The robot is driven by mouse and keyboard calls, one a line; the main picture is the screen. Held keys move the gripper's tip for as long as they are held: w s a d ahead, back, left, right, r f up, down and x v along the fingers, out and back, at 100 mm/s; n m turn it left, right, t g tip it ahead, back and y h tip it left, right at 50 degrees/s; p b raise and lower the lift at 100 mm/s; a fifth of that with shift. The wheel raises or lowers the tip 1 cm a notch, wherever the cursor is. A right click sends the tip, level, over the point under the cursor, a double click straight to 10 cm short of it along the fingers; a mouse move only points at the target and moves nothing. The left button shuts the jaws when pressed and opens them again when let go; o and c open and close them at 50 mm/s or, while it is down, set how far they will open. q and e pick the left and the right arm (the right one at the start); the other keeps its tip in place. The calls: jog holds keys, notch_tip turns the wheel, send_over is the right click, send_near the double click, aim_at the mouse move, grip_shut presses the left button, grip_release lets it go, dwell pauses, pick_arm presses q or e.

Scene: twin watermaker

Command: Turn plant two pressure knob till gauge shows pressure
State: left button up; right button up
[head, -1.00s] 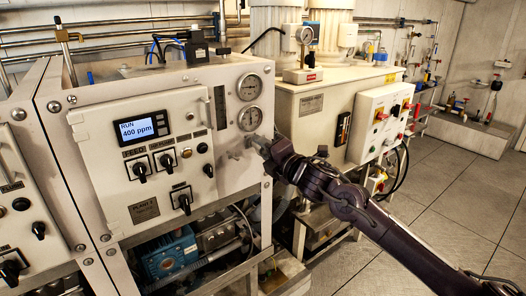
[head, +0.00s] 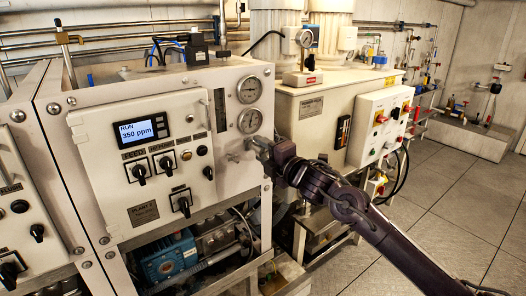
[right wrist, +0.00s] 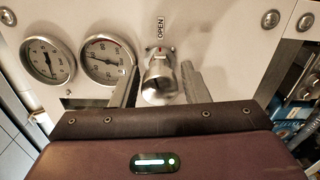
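The plant two panel (head: 120,178) is at the left in the head view, its plate reading "PLANT 2" and its display "RUN 350 ppm". Two round gauges sit at its right, an upper one (head: 249,89) and a lower one (head: 250,121). In the right wrist view, the metal pressure knob (right wrist: 158,82) is under an "OPEN" label. My right gripper (right wrist: 160,68) has one finger on each side of it, with narrow gaps visible. In the head view my right gripper (head: 259,146) hides most of the knob. My left gripper is out of view.
A cream tank housing (head: 320,105) with a switch box (head: 383,122) stands right of the panel. A blue pump (head: 170,258) is below the panel. The tiled floor (head: 440,205) at the right is clear.

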jog(key=shift+o, duration=1)
jog(key=b+v, duration=0.2)
jog(key=v, duration=0.5)
jog(key=shift+s+d+b, duration=0.25)
jog(key=shift+s+b, duration=0.05)
jog(key=shift+b, duration=0.1)
